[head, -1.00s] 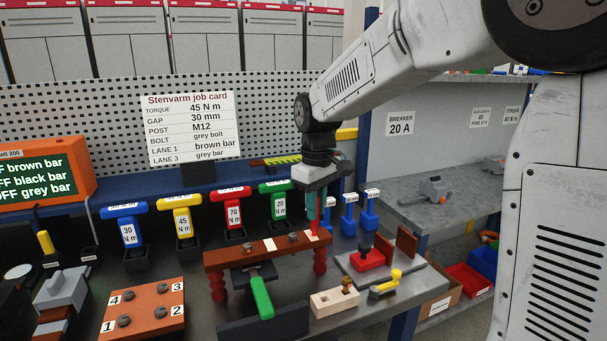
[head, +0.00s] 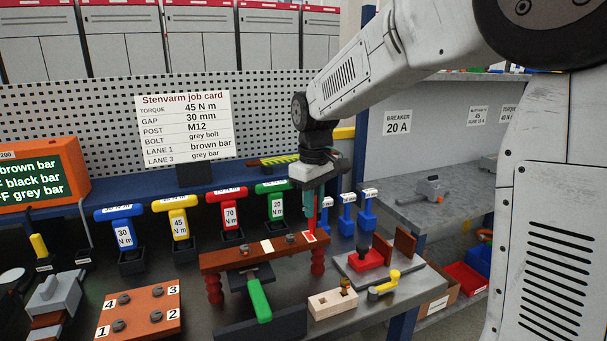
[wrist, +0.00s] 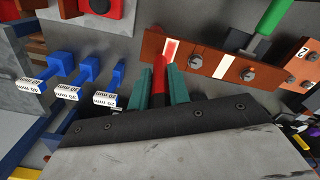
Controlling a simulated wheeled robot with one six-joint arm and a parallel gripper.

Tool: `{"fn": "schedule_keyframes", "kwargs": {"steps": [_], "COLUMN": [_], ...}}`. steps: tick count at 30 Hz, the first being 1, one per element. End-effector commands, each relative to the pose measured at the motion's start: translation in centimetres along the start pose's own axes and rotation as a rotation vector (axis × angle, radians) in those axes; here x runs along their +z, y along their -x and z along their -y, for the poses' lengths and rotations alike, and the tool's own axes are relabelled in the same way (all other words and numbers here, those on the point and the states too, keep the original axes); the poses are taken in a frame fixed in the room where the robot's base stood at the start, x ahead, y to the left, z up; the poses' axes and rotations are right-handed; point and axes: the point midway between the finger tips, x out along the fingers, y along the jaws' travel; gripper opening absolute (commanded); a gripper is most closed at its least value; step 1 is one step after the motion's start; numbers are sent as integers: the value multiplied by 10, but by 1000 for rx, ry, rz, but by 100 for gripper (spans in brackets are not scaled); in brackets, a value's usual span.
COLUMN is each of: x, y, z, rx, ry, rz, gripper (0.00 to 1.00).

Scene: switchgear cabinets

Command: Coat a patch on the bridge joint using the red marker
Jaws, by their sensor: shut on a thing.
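The bridge joint is a brown bar (head: 240,256) on red posts, with bolts and two pale patches on top. My gripper (head: 310,205) is shut on the red marker (head: 313,222), which points down at the bar's right end. In the wrist view the marker (wrist: 159,78) sits between the teal fingers of my gripper (wrist: 160,88). Its tip is at the end patch (wrist: 172,50), which shows red in its middle with pale margins. Whether the tip touches cannot be told. The other patch (wrist: 228,65) is plain pale; it also shows in the head view (head: 267,246).
A green-handled tool (head: 259,298) stands at the bar's front. Blue gauges (head: 347,212) stand close behind its right end. A red block (head: 366,259) and a wooden block (head: 332,303) lie to the right. Several coloured torque tools (head: 178,220) line the back.

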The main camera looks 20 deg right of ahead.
Motion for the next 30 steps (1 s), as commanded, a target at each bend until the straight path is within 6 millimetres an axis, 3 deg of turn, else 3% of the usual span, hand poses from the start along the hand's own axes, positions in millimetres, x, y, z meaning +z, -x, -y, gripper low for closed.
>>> {"fn": "schedule_keyframes", "kwargs": {"steps": [10,14,30], "x": [-10,-10,-10], "y": [0,21,68], "z": [19,18,19], "rx": [0,1,0], "ry": [-13,-15,-14], "rz": [1,-4,-1], "gripper": [0,0,0]}}
